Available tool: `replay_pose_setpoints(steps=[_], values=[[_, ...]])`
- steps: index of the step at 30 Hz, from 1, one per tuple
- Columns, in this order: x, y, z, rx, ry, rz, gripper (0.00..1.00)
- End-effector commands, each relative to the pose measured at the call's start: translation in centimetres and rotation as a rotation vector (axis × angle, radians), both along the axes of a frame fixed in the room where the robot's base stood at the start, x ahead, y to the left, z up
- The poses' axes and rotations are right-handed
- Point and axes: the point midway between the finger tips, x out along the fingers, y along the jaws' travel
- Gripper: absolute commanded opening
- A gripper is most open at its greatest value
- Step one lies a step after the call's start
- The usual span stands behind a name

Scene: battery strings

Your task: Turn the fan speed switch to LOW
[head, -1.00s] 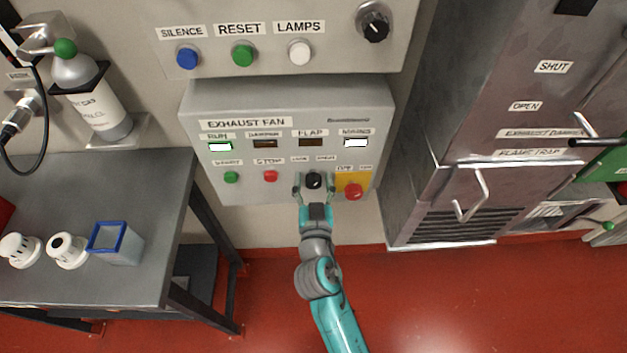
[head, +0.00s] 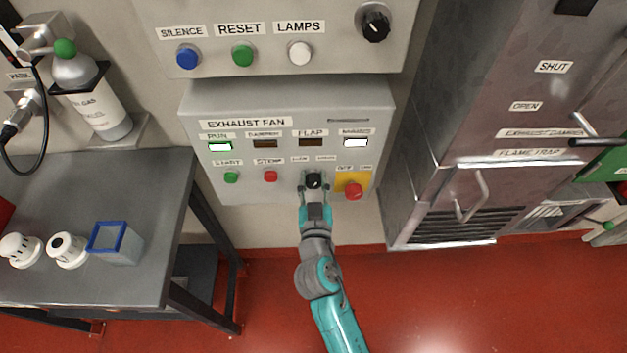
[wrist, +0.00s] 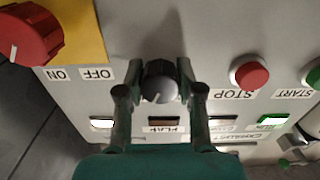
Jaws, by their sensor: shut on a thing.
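The fan speed switch (head: 314,181) is a small dark round knob on the lower part of the grey exhaust fan panel (head: 290,105). In the wrist view the knob (wrist: 159,82) shows a pale pointer line on its face. My gripper (head: 314,190) is at the panel with one finger on each side of the knob, shut on it. The gripper (wrist: 158,85) also shows in the wrist view, its fingers along the knob's sides. The small labels above the knob are too blurred to read in the head view and are hidden by my gripper in the wrist view.
A red rotary switch (head: 353,191) on a yellow plate sits close to the right of the knob. A red stop button (head: 270,176) and a green start button (head: 231,177) are to its left. The RUN lamp (head: 220,147) is lit green. A grey table (head: 150,230) stands at left.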

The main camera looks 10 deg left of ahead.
Motion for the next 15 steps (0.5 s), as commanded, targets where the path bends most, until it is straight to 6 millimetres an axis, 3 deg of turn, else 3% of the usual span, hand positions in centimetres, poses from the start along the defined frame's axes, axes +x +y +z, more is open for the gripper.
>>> replay_pose_setpoints(steps=[15], values=[[0.00,-0.04,0.00,-0.436,-0.105,0.000,0.02]])
